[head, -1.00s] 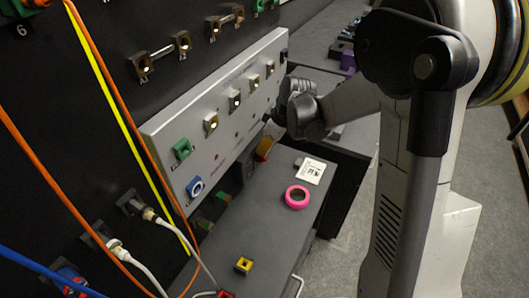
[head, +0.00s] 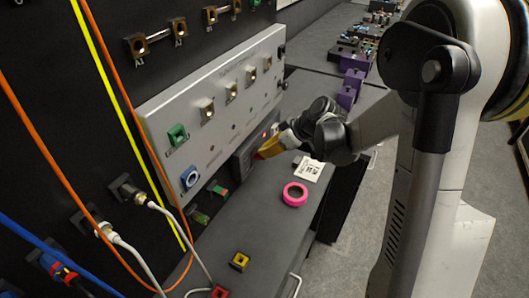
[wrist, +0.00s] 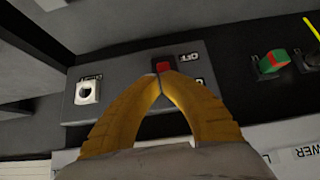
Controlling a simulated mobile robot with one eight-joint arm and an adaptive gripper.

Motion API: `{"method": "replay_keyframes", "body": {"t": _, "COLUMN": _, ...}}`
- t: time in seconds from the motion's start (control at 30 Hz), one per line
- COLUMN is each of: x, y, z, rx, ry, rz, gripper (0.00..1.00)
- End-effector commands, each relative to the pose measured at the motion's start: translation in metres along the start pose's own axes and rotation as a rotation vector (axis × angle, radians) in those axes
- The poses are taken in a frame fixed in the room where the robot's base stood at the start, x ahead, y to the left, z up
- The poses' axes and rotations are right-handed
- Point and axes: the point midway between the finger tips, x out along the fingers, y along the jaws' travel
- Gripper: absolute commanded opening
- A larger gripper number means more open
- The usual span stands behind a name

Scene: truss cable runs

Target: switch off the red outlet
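The red switch (wrist: 164,63) sits on a dark grey outlet plate (wrist: 125,100) in the wrist view, next to an upside-down label and a white round socket (wrist: 88,91). My gripper (wrist: 161,73) is shut, its yellow fingertips together right at the lower edge of the switch; whether they touch it I cannot tell. In the head view my gripper (head: 262,154) points left at the dark outlet box (head: 241,161) low on the wall. The switch is not clear there; a small red light shows on the box.
The grey panel (head: 205,130) with several sockets is above the outlet. A pink ring (head: 295,194), a white card (head: 308,170) and a yellow block (head: 239,261) lie on the grey bench (head: 262,215). Cables (head: 130,135) hang at the left. Purple blocks (head: 350,88) stand behind.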

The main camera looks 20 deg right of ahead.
Motion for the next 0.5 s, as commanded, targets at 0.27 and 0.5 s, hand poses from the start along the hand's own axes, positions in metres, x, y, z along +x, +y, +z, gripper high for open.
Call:
{"method": "replay_keyframes", "body": {"t": 0.27, "x": 0.0022, "y": 0.0003, "z": 0.007, "rx": -0.001, "ry": 0.084, "rz": 0.001, "gripper": 0.0}}
{"method": "replay_keyframes", "body": {"t": 0.5, "x": 0.0034, "y": 0.0001, "z": 0.0122, "rx": -0.001, "ry": 0.082, "rz": 0.0, "gripper": 0.0}}
